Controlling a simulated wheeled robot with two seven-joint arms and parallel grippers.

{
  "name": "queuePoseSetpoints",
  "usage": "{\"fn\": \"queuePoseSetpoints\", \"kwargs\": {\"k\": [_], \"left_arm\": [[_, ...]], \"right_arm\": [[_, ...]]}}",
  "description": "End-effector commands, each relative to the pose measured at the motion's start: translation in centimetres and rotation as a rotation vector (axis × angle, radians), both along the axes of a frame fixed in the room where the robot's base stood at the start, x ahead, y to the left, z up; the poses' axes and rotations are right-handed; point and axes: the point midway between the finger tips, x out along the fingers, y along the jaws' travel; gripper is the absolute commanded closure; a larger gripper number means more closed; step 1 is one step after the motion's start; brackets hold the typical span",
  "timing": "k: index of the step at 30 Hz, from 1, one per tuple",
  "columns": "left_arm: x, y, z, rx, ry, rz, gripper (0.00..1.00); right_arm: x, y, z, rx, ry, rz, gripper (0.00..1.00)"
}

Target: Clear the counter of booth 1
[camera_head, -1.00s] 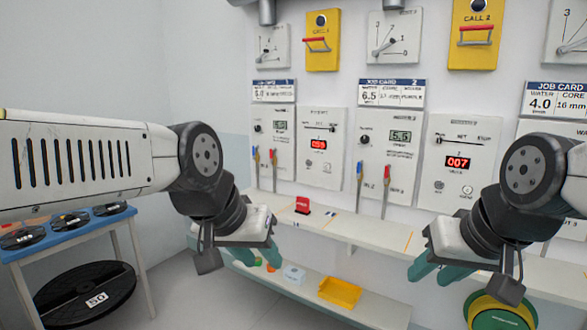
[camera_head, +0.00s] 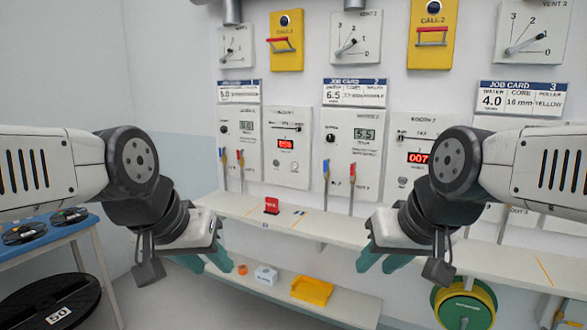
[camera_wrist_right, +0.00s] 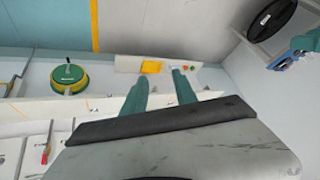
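The booth 1 counter is the left part of the long pale shelf (camera_head: 238,208) under the first job card (camera_head: 238,91). A small red block-like item (camera_head: 271,205) stands on it, its label too small to read. No other loose item shows clearly on that part. My left gripper (camera_head: 205,262) is open and empty, in front of and below the counter's left end in the head view. My right gripper (camera_head: 382,261) is open and empty, in front of the shelf further right. In the right wrist view, its teal fingers (camera_wrist_right: 160,92) stand apart with nothing between them.
A lower shelf (camera_head: 345,305) holds a yellow tray (camera_head: 312,290), a white box (camera_head: 266,275) and a small orange item (camera_head: 243,269). A blue table (camera_head: 85,228) with black reels stands at left, a large black reel (camera_head: 45,305) below. A green-yellow reel (camera_head: 465,304) hangs at lower right.

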Motion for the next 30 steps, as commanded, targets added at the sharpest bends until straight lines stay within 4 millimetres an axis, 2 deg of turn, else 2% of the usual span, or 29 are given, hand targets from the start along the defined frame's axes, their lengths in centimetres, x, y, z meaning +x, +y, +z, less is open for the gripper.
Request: {"fn": "queuePoseSetpoints", "kwargs": {"k": [1, 4, 5, 30], "left_arm": [[0.00, 0.00, 0.00, 0.000, 0.000, 0.000, 0.64], [0.00, 0.00, 0.00, 0.000, 0.000, 0.000, 0.64], [0.00, 0.00, 0.00, 0.000, 0.000, 0.000, 0.64], [0.00, 0.00, 0.00, 0.000, 0.000, 0.000, 0.64]], "right_arm": [[0.00, 0.00, 0.00, 0.000, 0.000, 0.000, 0.77], [0.00, 0.00, 0.00, 0.000, 0.000, 0.000, 0.97], [0.00, 0.00, 0.00, 0.000, 0.000, 0.000, 1.00], [0.01, 0.00, -0.01, 0.000, 0.000, 0.000, 1.00]]}}
